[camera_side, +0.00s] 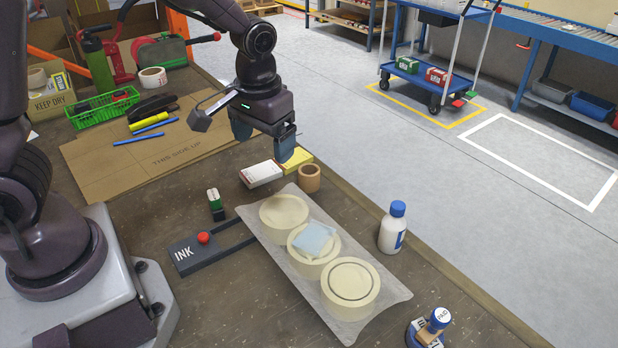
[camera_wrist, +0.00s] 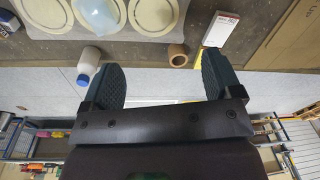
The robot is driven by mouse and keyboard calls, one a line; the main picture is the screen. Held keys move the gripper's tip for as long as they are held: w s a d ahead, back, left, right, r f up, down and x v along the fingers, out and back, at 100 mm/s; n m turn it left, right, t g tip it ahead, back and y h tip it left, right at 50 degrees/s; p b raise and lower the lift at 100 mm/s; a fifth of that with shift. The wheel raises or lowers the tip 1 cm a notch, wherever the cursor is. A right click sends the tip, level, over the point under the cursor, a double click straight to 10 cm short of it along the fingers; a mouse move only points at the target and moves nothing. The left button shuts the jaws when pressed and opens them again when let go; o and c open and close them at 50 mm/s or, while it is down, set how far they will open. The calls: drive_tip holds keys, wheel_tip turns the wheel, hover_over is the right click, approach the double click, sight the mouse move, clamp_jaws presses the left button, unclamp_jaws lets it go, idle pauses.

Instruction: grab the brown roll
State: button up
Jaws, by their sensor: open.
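The brown roll (camera_side: 309,178) stands upright on the table, just beyond the far end of the clear tray and beside a white box and a yellow box. In the wrist view the brown roll (camera_wrist: 178,55) lies ahead of the fingertips, between their lines and nearer the right finger. My gripper (camera_side: 266,147) is open and empty, above the table and to the upper left of the roll. In the wrist view my gripper (camera_wrist: 160,70) shows its two dark fingers wide apart.
The tray (camera_side: 396,293) holds three round cream pieces, with a light blue square on the middle one. A white box (camera_side: 261,174) and yellow box (camera_side: 295,160) lie close to the roll. A white bottle (camera_side: 393,228) with blue cap stands near the table edge.

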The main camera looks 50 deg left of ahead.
drive_tip(key=w+a+f+n+y, duration=0.2)
drive_tip(key=w+a+f+n, duration=0.2)
drive_tip(key=w+f, duration=0.55)
drive_tip(key=n+t+y, duration=0.1)
drive_tip(key=n+t, duration=0.1)
drive_tip(key=n, duration=0.2)
approach(309, 170)
drive_tip(key=x, duration=1.2)
drive_tip(key=shift+a+f, duration=0.1)
drive_tip(key=shift+c, duration=0.4)
drive_tip(key=c, duration=0.9)
